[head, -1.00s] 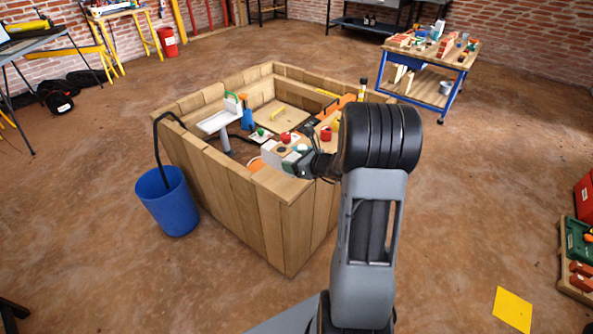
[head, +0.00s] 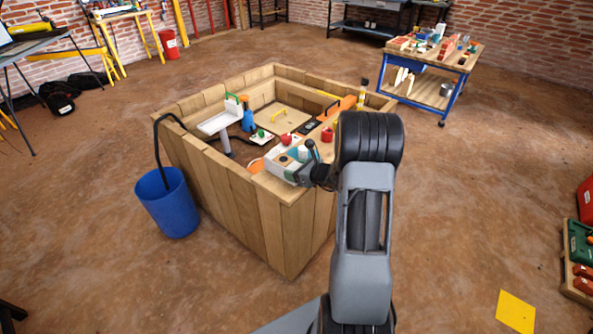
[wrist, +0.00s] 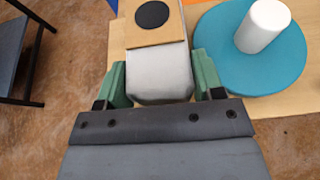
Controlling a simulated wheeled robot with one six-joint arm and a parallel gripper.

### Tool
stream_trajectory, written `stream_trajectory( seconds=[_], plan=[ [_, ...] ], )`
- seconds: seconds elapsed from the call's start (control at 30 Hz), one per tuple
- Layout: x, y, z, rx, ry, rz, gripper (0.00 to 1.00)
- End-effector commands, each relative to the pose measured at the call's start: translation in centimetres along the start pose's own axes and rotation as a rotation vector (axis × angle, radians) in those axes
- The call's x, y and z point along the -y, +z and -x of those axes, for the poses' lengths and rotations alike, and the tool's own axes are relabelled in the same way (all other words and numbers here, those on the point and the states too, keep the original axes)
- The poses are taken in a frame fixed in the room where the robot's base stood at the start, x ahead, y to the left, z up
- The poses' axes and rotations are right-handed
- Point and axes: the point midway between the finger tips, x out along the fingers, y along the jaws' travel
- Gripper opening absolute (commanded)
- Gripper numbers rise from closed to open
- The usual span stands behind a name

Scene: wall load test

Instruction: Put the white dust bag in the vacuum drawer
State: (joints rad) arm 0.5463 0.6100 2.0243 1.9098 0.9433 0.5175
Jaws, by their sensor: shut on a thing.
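The white dust bag (wrist: 160,75) is pale grey-white with a tan card collar (wrist: 155,22) that has a dark round hole. My gripper (wrist: 160,92) has its green fingers on both sides of the bag, shut on it. In the head view, my gripper (head: 304,174) is over the near right corner of a wooden-walled enclosure, partly hidden by my own arm. I cannot make out the vacuum drawer for certain in either view.
A teal disc with a white post (wrist: 270,60) is right beside the bag. The wooden enclosure (head: 285,225) holds a white tray (head: 220,121), a blue bottle (head: 248,120) and a board with a yellow handle (head: 283,119). A blue bucket (head: 168,205) stands outside on the left.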

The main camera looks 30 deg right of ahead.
Motion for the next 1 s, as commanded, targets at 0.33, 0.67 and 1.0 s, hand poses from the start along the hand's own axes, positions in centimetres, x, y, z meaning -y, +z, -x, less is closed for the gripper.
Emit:
stream_trajectory(
  seconds=[0.33,0.67,1.0],
  plan=[
    [0.0,-0.3,-0.1,0.0,0.0,0.0,0.78],
    [0.0,-0.2,-0.1,0.0,0.0,0.0,0.87],
    [0.1,0.2,4.1,0.0,-0.004,-0.001,0.87]
  ],
)
